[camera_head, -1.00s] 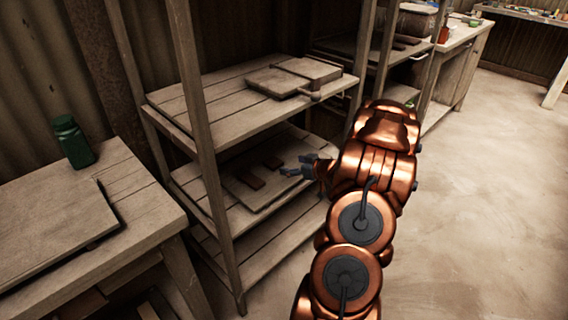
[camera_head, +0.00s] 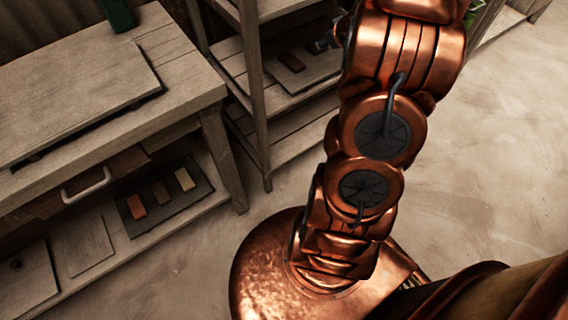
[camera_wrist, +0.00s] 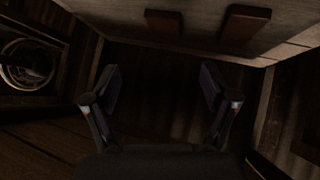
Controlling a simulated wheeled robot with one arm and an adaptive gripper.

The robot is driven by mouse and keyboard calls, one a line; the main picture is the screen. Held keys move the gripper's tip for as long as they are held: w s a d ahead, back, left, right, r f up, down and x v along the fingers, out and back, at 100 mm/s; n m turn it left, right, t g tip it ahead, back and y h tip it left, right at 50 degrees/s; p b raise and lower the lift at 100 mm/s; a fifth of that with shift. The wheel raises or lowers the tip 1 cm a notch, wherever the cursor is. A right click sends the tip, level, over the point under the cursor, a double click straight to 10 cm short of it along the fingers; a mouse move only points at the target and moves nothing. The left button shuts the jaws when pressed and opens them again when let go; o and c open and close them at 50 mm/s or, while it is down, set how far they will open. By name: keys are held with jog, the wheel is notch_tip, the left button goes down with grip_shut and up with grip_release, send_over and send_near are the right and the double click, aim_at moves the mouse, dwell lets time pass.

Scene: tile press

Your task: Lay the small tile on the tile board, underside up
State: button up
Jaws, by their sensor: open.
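In the wrist view the same kind of board (camera_wrist: 200,22) runs along the top, with one brown tile (camera_wrist: 163,21) and a second brown tile (camera_wrist: 244,24) apart from each other. I cannot tell which is the small tile or which side is up. My gripper (camera_wrist: 160,86) is open, with nothing between its fingers, and apart from both tiles. In the head view it is mostly hidden behind my arm.
A workbench (camera_head: 175,50) stands left with a large board (camera_head: 80,75) and a green bottle (camera_head: 117,14) on top. Its lower shelf holds a dark mat (camera_head: 172,218) with orange, brown and tan tiles. Rack posts (camera_head: 254,90) stand close to my arm. The floor at right is clear.

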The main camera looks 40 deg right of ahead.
jog(key=s+a+r+g+y, duration=0.1)
jog(key=s+a+r+g, duration=0.1)
jog(key=s+a, duration=0.8)
jog(key=s+a+r+g+y, duration=0.1)
jog(key=s+a+g, duration=0.4)
jog(key=s+a, duration=0.5)
jog(key=s+a+r+g+y, duration=0.2)
jog(key=s+a+r+g, duration=0.2)
jog(key=s+a, duration=0.7)
jog(key=a, duration=0.9)
jog(key=shift+n, duration=0.4)
jog(key=shift+w+r, duration=0.1)
notch_tip(320, 180, up, 23)
jog(key=s+p, duration=0.1)
jog(key=p, duration=2)
jog(key=shift+f, duration=0.2)
